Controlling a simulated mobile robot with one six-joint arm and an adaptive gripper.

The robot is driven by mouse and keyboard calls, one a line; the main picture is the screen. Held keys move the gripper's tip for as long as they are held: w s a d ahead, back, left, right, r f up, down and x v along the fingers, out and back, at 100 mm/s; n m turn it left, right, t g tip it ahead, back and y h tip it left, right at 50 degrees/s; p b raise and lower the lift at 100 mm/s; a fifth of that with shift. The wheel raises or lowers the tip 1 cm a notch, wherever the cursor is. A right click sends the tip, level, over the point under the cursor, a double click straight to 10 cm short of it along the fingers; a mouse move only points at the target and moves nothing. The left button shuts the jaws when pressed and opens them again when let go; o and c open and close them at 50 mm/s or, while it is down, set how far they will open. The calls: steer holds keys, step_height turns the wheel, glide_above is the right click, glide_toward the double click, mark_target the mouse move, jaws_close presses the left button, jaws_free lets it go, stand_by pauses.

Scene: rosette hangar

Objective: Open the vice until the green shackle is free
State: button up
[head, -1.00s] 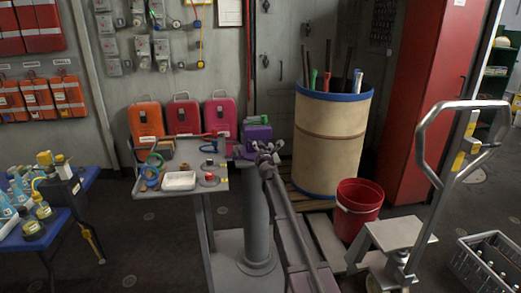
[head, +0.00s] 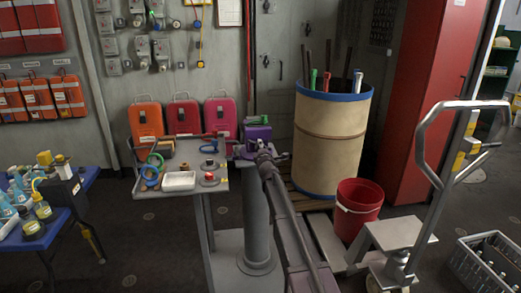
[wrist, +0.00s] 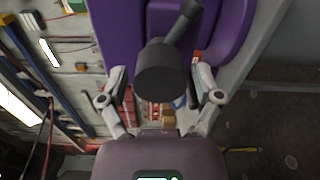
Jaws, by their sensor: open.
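The purple vice (head: 257,134) stands at the right end of the small grey table, on a grey pedestal. In the wrist view its purple body (wrist: 163,20) fills the top, with a dark round-ended screw head and bar (wrist: 163,70) pointing towards me. My gripper (wrist: 160,78) is open, with one finger on each side of this dark end and no visible grip on it. In the head view my gripper (head: 270,154) is just in front of the vice, partly hidden by my arm. A green ring-like piece (head: 155,158) lies on the table; I cannot tell whether it is the green shackle. The vice's jaw gap is hidden.
A tan barrel (head: 330,145), a red bucket (head: 358,207) and a trolley (head: 400,235) stand to the right.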

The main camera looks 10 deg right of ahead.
steer(key=m, duration=0.5)
steer(key=shift+m, duration=1.2)
steer(key=m, duration=0.4)
